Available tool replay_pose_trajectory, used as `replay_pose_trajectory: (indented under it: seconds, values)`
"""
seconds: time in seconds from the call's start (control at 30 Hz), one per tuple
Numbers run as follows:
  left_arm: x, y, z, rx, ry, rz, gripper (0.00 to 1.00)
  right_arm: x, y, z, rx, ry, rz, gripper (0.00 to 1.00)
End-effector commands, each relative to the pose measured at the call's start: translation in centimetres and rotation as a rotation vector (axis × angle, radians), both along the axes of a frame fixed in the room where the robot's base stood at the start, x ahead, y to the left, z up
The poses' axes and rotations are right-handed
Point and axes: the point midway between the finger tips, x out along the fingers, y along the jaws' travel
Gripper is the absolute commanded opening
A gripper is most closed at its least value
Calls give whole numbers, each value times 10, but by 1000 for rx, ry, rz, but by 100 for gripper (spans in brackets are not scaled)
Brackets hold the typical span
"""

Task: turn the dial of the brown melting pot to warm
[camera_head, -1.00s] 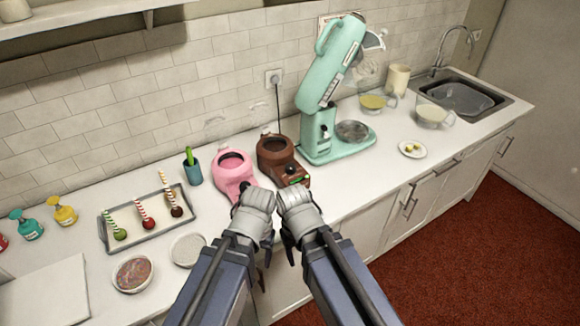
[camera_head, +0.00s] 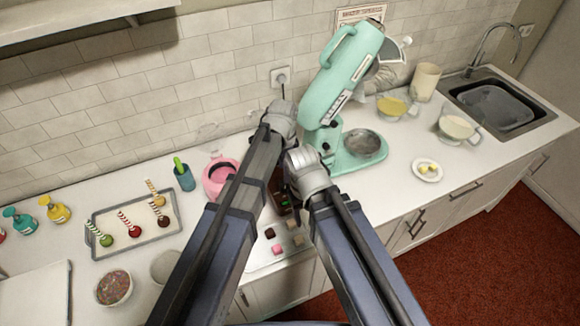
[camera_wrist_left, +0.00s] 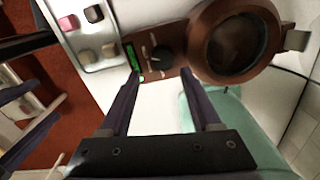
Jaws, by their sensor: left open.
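The brown melting pot (camera_head: 279,196) is mostly hidden behind my arms in the head view. The left wrist view shows its round brown rim (camera_wrist_left: 197,45), its black dial (camera_wrist_left: 161,60) and a lit green display (camera_wrist_left: 133,58) beside the dial. My left gripper (camera_wrist_left: 162,75) is open, its fingers pointing at the pot's front panel. The dial lies between and just beyond the fingertips in that picture; I see no grip on it. My right gripper (camera_head: 305,160) is near the pot's right side in the head view, its fingertips hidden.
A pink melting pot (camera_head: 214,178) stands left of the brown one. A teal stand mixer (camera_head: 338,80) stands close on the right. A tray with small squares (camera_head: 262,258) lies in front, and a cake-pop tray (camera_head: 165,238) on the left. Counter beyond the mixer is partly clear.

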Motion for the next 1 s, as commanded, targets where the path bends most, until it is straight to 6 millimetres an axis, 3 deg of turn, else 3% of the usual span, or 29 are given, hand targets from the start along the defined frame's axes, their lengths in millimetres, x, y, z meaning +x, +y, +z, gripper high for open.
replay_pose_trajectory:
  seconds: [0.27, 0.47, 1.0]
  values:
    - [3, -1, -1, -3, -1, -23, 64, 0, 0, -1, 0, 0, 0, 60]
    - [3, -1, -12, -3, -1, -22, 64, 0, 0, -12, 0, 0, 2, 60]
    - [3, -1, -74, -2, 0, -21, 64, 0, 0, -74, -1, 0, 7, 60]
